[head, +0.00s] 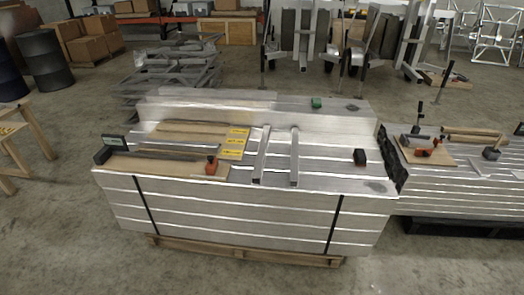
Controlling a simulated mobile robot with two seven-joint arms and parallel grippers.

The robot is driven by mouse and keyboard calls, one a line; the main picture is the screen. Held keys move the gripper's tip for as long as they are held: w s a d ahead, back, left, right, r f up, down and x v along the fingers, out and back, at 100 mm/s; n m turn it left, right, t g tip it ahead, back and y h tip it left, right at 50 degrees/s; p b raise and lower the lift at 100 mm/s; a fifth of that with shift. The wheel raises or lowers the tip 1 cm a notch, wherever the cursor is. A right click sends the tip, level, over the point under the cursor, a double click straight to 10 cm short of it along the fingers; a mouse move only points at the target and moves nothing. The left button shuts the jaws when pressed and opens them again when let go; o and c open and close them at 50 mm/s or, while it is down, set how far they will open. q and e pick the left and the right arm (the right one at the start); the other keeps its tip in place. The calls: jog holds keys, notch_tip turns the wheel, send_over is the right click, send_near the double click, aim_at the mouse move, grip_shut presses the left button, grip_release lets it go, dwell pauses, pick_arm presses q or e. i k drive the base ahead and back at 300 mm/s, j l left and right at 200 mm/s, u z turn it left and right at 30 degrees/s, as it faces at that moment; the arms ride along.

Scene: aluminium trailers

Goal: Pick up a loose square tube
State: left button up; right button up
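Two loose grey square tubes lie side by side on top of a strapped stack of aluminium (240,215) in the middle of the head view. The left tube (262,155) leans slightly to the right towards its far end. The right tube (295,158) runs nearly straight away from me. Their near ends lie close to the stack's front edge, with a gap between them. Neither of my grippers is in view.
On the stack's left are a wooden board (150,165), an orange-and-black tool (211,165) and yellow labels (235,142). A black block (360,157) lies right of the tubes. Another stack (460,190) stands at the right. Open concrete floor (60,240) lies in front.

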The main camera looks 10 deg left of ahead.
aim_at(257, 176)
jog(key=i+l+u, duration=0.1)
jog(key=i, duration=0.35)
jog(key=i+l+u, duration=0.1)
jog(key=i+l, duration=0.3)
jog(key=i+j, duration=0.05)
